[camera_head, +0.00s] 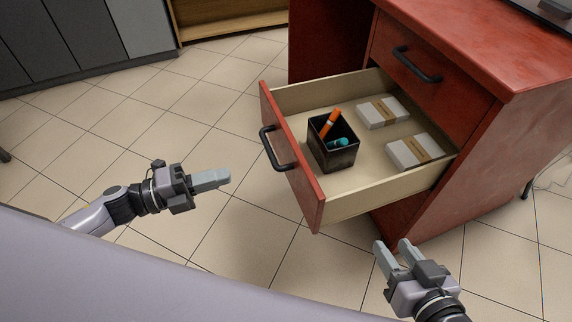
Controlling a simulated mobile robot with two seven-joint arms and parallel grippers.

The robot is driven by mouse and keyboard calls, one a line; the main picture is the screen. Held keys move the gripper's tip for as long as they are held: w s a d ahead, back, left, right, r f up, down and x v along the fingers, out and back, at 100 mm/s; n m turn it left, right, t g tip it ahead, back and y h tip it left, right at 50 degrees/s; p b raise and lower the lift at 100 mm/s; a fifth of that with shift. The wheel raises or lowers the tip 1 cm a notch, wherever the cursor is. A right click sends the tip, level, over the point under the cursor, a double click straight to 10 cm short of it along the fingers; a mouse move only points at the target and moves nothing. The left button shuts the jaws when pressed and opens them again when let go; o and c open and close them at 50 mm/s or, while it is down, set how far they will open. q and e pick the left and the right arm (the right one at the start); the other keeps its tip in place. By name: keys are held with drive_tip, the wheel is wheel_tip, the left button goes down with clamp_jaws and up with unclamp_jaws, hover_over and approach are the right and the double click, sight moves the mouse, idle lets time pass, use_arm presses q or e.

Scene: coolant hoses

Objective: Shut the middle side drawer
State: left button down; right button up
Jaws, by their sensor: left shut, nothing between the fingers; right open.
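A red side drawer (385,189) stands pulled out of the red desk cabinet (450,150), below a closed upper drawer (425,75). Its red front (303,190) faces left and carries a black handle (276,150). Inside are a black pen box (333,145) and two white banded stacks (383,112). My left gripper (226,177) is shut and empty, left of the drawer front and handle, apart from both. My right gripper (391,246) is open and empty, below the drawer's near side wall at the lower right. The cabinet below the drawer is mostly hidden.
Grey cabinets (90,35) and a wooden shelf (225,18) stand at the back left. The tiled floor (190,90) left of the drawer is clear. A thin cable (550,182) lies at the right.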

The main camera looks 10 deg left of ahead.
sight(295, 155)
use_arm(q)
drive_tip(key=b+x, duration=0.2)
drive_tip(key=x, duration=1.1)
drive_tip(key=shift+w+d, duration=0.2)
drive_tip(key=shift+w, duration=0.05)
use_arm(e)
drive_tip(key=shift+w+a+f+y, duration=0.15)
drive_tip(key=shift+a+y, duration=0.1)
drive_tip(key=shift+a, duration=0.15)
drive_tip(key=shift+w+a+f+y, duration=0.15)
drive_tip(key=shift+a+y, duration=0.1)
drive_tip(key=shift+a, duration=0.15)
use_arm(q)
drive_tip(key=shift+r, duration=0.1)
use_arm(e)
drive_tip(key=shift+w+r, duration=0.1)
drive_tip(key=shift+r, duration=0.1)
use_arm(q)
drive_tip(key=shift+d, duration=0.1)
